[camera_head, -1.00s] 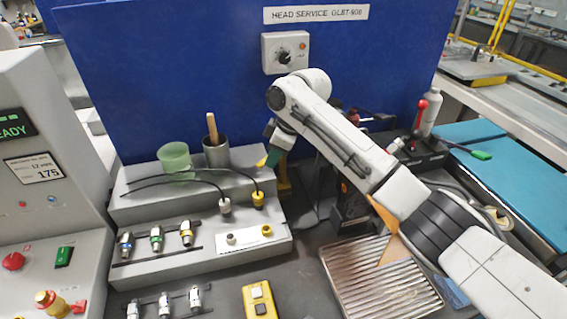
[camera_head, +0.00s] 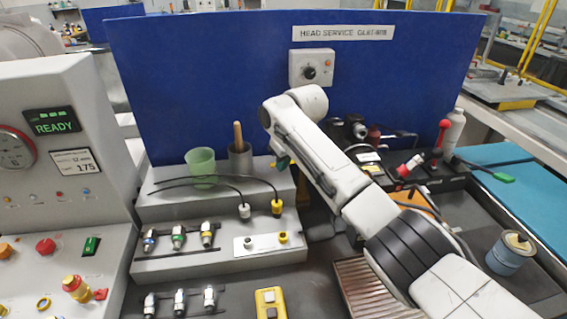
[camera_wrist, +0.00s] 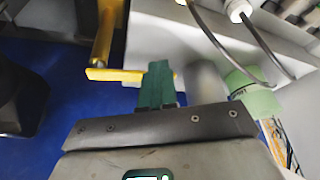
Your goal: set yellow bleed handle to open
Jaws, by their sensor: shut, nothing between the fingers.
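The yellow bleed handle (camera_wrist: 115,75) shows in the wrist view as a flat bar lying across the picture, by the foot of a round yellow post (camera_wrist: 104,38). My gripper (camera_wrist: 157,72) has green fingers, closed together with nothing between them. The fingers overlap the bar's right end, and a sliver of yellow shows on their right side. I cannot tell whether they touch it. In the head view my gripper (camera_head: 283,162) hangs above the right end of the grey stepped stand. There my arm hides most of the handle.
A green cup (camera_head: 201,167) and a grey cup (camera_head: 240,162) with a wooden stick stand left of my gripper. Black cables run to a white plug (camera_head: 244,211) and a yellow plug (camera_head: 277,207). The blue panel (camera_head: 220,80) rises behind.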

